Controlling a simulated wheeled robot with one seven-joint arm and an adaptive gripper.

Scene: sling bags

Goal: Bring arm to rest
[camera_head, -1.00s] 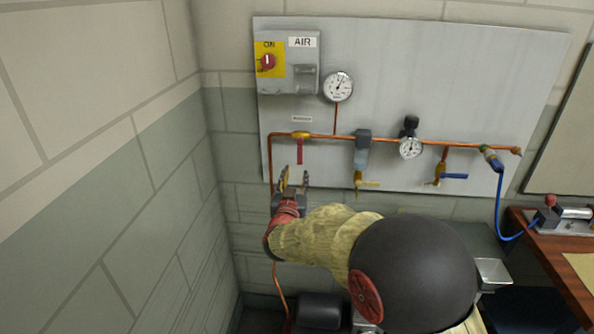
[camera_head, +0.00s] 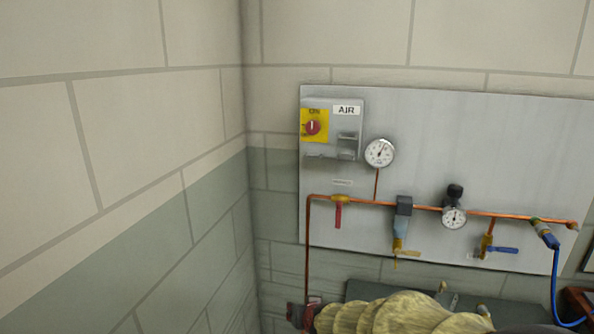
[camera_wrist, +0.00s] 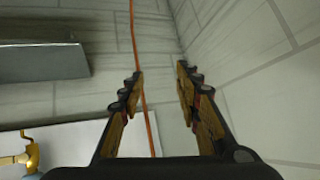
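In the wrist view my gripper (camera_wrist: 160,82) is open, with a clear gap between its two fingers and nothing held. The thin copper pipe shows behind that gap, against the block wall; I cannot tell how far off it is. In the head view my arm, in a tan sleeve, runs along the bottom edge, below the grey panel (camera_head: 450,120). A red part of my wrist shows at its left end, and the fingers are out of that view.
The panel carries a yellow-backed switch (camera_head: 313,127), gauges (camera_head: 380,152), a copper pipe (camera_head: 360,202), a red-handled valve (camera_head: 338,212) and a blue-handled valve (camera_head: 502,249). A blue hose (camera_head: 555,285) hangs at right. A block wall (camera_head: 110,150) stands close on the left.

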